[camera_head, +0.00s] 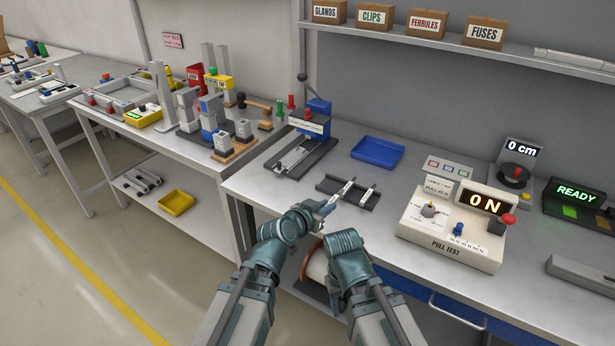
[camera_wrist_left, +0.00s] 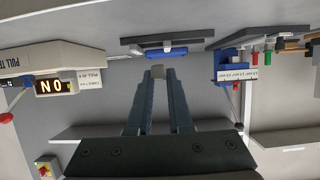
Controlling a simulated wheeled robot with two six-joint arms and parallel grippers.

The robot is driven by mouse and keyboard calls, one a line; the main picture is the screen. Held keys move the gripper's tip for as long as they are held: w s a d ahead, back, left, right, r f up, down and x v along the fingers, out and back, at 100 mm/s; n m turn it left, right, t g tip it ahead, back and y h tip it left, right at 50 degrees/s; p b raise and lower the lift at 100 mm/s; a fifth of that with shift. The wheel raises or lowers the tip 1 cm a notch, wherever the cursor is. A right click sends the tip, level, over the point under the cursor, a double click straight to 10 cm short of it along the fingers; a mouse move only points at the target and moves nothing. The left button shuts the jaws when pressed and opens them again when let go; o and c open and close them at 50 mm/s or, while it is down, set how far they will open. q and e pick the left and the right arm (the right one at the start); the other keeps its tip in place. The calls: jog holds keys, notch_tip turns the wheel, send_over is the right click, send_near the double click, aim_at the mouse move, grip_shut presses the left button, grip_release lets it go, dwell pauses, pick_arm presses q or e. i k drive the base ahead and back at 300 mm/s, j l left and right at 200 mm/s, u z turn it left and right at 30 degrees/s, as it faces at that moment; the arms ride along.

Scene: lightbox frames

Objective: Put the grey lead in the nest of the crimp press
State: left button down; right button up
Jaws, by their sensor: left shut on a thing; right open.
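The crimp press (camera_head: 312,118) is blue, with a lever and a dark base, at the back left of the bench. It also shows in the left wrist view (camera_wrist_left: 232,68). My left gripper (camera_head: 328,206) is over the front of the bench at the dark rack (camera_head: 362,200), right of and nearer than the press. It is shut on the grey lead (camera_wrist_left: 157,73), a small light piece between the fingertips in the left wrist view. Whether the lead touches the rack is unclear. My right gripper (camera_head: 343,246) is lower, at the bench's front edge; its fingers are hard to make out.
A blue tray (camera_head: 378,152) lies behind the rack. The pull tester (camera_head: 450,228) reading 0 N stands to the right. A spool (camera_head: 316,265) sits below, between my arms. The bench between the rack and the pull tester is clear.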

aim_at(293, 158)
jog(key=i+j+z, duration=0.1)
jog(key=j+z, duration=0.35)
jog(key=j, duration=0.3)
jog(key=j+z, duration=0.4)
jog(key=j, duration=0.35)
